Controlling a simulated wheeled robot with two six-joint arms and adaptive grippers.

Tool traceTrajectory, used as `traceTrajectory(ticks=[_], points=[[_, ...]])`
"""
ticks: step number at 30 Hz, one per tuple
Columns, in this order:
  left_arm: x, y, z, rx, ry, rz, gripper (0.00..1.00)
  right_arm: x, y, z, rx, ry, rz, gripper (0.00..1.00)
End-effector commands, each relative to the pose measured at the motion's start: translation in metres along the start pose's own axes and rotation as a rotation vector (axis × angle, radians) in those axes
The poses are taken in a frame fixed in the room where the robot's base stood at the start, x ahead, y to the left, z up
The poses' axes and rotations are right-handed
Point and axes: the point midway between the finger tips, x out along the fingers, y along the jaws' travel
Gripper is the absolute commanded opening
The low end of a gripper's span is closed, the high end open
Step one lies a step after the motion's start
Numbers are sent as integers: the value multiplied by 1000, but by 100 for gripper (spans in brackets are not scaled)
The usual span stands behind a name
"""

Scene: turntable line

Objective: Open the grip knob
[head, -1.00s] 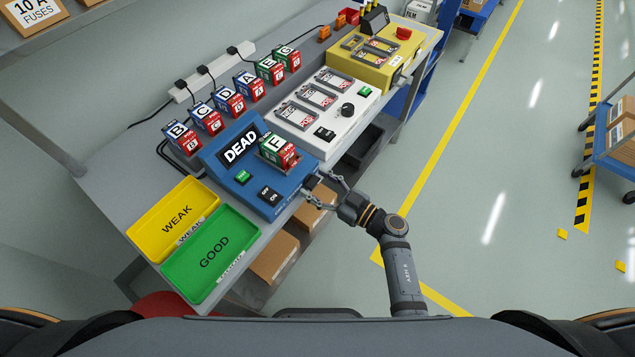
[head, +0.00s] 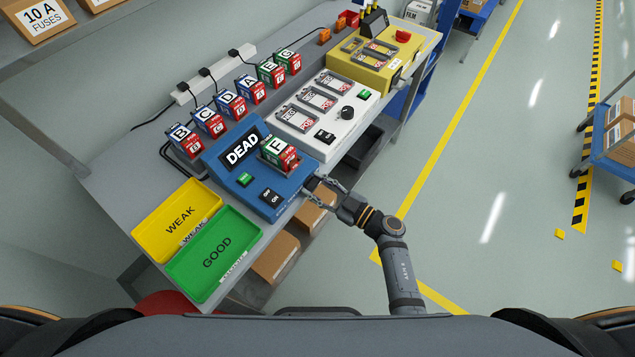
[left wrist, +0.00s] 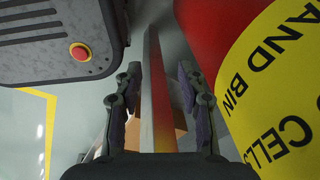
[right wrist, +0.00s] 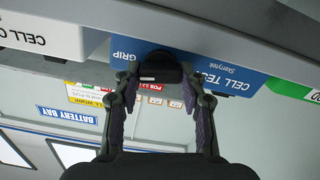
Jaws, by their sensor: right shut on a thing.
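The grip knob (right wrist: 160,72) is a small dark knob on the front face of the blue cell tester (right wrist: 205,68), beside the word GRIP. In the head view the tester (head: 228,178) shows DEAD on its screen, and cell F (head: 279,153) sits in it. My right gripper (head: 318,187) is at the tester's front edge. In the right wrist view its fingers (right wrist: 160,82) are closed on the knob from both sides. My left gripper (left wrist: 160,72) is open and empty in the left wrist view, away from the tester; the head view does not show it.
The yellow WEAK tray (head: 165,228) and green GOOD tray (head: 205,265) lie left of the tester. A white unit (head: 352,128) and a yellow unit (head: 370,77) stand beyond it. Several cells line the back. A red and yellow bin (left wrist: 270,90) is close to my left gripper.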

Motion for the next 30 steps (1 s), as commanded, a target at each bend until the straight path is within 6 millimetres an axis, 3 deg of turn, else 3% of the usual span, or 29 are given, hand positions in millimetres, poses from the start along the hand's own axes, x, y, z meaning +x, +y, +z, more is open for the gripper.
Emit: traceTrajectory(ticks=[6,17,18,21,22,30], points=[[-2,0,0,0,0,0,40,0,-1,0,-231,1,0,10],[-2,-1,0,1,0,-1,40,0,-1,0,-267,1,0,10],[-2,-1,0,1,0,-1,40,0,-1,0,-267,1,0,47],[-2,-2,0,1,0,-2,40,0,-1,0,-267,1,0,60],[-2,-2,0,1,0,-2,40,0,-1,0,-267,1,0,64],[-2,-4,1,2,-1,-4,40,0,-1,0,-266,0,-1,64]])
